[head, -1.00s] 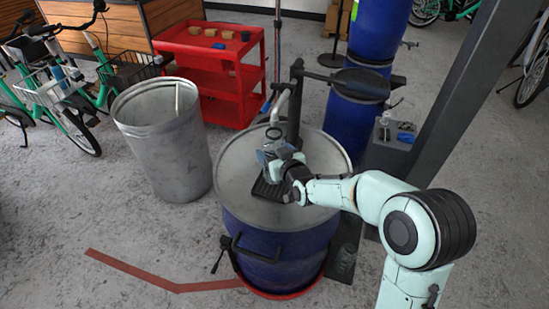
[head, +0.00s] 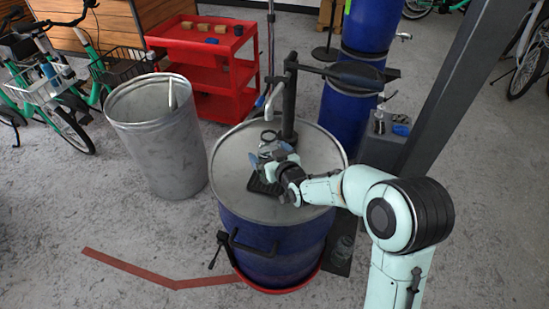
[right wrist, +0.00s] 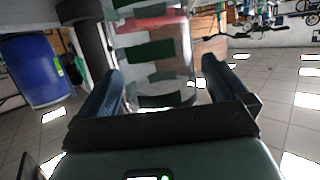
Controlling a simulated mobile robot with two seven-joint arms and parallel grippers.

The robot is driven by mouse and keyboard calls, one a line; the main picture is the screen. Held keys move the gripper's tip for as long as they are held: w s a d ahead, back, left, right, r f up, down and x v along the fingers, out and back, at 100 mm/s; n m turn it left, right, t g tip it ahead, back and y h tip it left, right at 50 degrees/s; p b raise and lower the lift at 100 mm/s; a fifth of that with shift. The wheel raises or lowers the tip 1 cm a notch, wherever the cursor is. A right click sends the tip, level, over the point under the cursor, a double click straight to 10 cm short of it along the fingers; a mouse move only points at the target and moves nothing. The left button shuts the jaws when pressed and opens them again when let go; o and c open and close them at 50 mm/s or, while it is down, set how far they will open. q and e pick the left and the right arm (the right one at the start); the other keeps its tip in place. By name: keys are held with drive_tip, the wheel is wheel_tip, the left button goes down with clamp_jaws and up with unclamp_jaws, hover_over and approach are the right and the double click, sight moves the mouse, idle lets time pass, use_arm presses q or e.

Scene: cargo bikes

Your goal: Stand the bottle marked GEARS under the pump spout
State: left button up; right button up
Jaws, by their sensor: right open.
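A clear bottle with dark green marks (right wrist: 150,50) stands between the fingers of my right gripper (right wrist: 160,90) in the right wrist view. The fingers are apart, one on each side of it; the marks cannot be read as a word. In the head view my right gripper (head: 270,162) is low over the black drip tray (head: 262,186) on the drum lid, largely hiding the bottle. The pump spout (head: 268,108) hangs just above and behind the gripper. Whether the bottle is exactly beneath it I cannot tell. My left gripper is out of view.
The blue drum (head: 262,235) has a grey lid (head: 232,165) with free room left of the tray. The black pump post (head: 289,105) rises behind. A metal bin (head: 155,150) and red cart (head: 235,75) stand left; a dark pillar (head: 450,90) stands right.

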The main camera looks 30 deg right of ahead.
drive_tip(key=d+v, duration=0.1)
drive_tip(key=v, duration=1.1)
drive_tip(key=shift+a, duration=0.5)
drive_tip(key=shift+r, duration=0.1)
